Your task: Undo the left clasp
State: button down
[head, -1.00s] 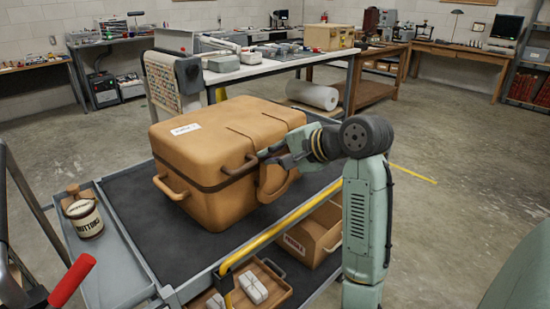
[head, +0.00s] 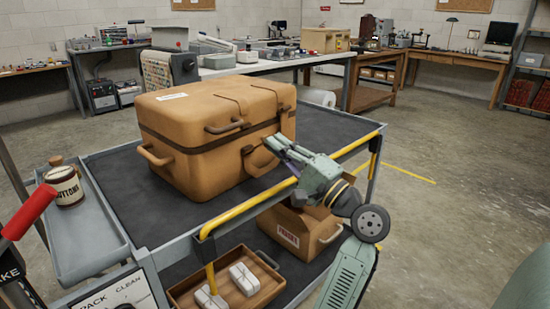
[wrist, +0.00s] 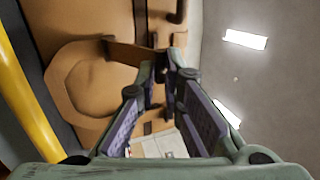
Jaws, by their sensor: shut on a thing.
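A tan case (head: 205,145) stands upright and closed on the cart's dark top, with a dark band along its seam. A carry handle (head: 262,162) hangs on its front and shows as a tan loop in the wrist view (wrist: 62,75). The left clasp (wrist: 160,68) is a small dark piece at the seam, partly hidden by my fingers. My gripper (head: 268,142) reaches in from the front right over the yellow rail. In the wrist view my fingertips (wrist: 164,72) close around the clasp; the exact contact is hard to see.
The yellow rail (head: 340,150) runs along the cart's near edge, under my wrist. The lower shelf holds a tan box (head: 300,230) and a wooden tray (head: 265,268) with white packets. The floor at right is clear.

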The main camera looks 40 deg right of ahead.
jog(key=f+b, duration=0.1)
jog(key=t+b, duration=0.1)
jog(key=b, duration=0.1)
jog(key=f+t+b, duration=0.1)
jog(key=shift+s+f+b, duration=0.25)
jog(key=shift+f+b, duration=0.1)
jog(key=shift+b, duration=0.05)
jog(key=shift+f+t+y+b, duration=0.1)
jog(key=shift+t+y+b, duration=0.2)
jog(key=shift+t+b, duration=0.4)
jog(key=c, duration=2)
grip_release()
jog(key=v, duration=1.2)
